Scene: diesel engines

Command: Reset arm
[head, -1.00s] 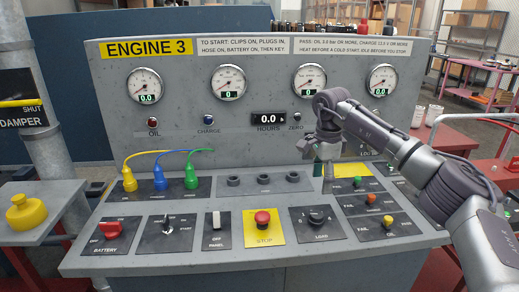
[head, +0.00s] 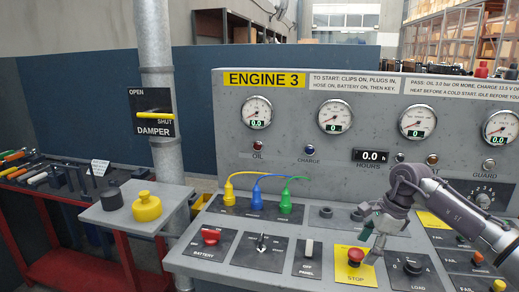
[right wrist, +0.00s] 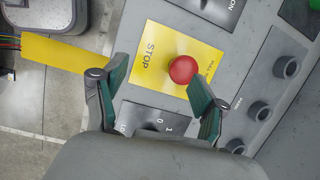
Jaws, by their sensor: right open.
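My right gripper (head: 370,240) reaches in from the right over the engine 3 panel (head: 225,270). It is open and empty, above the area of the red stop button (head: 356,255). In the right wrist view the open fingers (right wrist: 160,105) have green pads, and the red stop button (right wrist: 182,69) on its yellow plate lies beyond them. I cannot tell whether a finger touches the button. My left gripper is not in view.
Yellow, blue and green plugs (head: 257,201) with cables stand in the panel. A damper lever (head: 155,115) is on a post at left. A grey shelf (head: 115,213) holds a yellow cap (head: 147,206) and a dark cap (head: 111,198). A red tool bench (head: 75,268) stands further left.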

